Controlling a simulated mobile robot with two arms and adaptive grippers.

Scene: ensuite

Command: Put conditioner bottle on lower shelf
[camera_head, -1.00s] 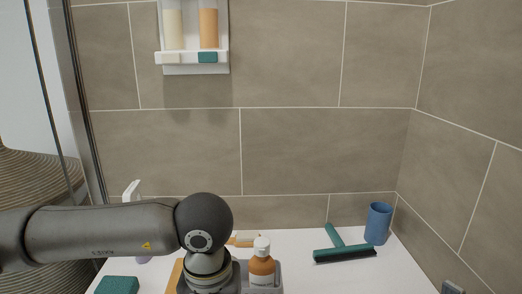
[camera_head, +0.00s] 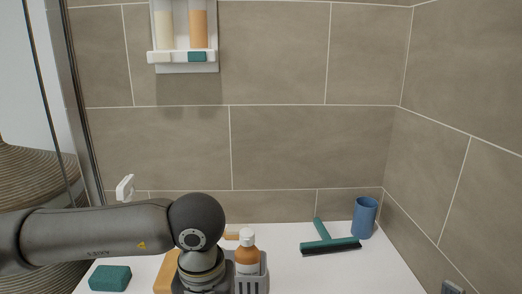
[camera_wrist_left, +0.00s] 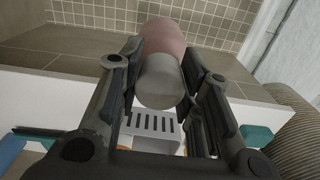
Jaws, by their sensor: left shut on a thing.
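In the left wrist view, my left gripper (camera_wrist_left: 163,62) is shut on a bottle with a dull pink body (camera_wrist_left: 163,38) and a grey cap (camera_wrist_left: 160,82). The cap points toward the camera. I take it for the conditioner bottle, but no label shows. In the head view my left arm hides this gripper and bottle. A lower shelf cannot be made out for certain.
A grey slotted caddy (camera_wrist_left: 152,125) holds an orange bottle (camera_head: 247,262) with a white cap on the white ledge (camera_head: 290,240). A dispenser (camera_head: 184,57) hangs on the tiled wall.

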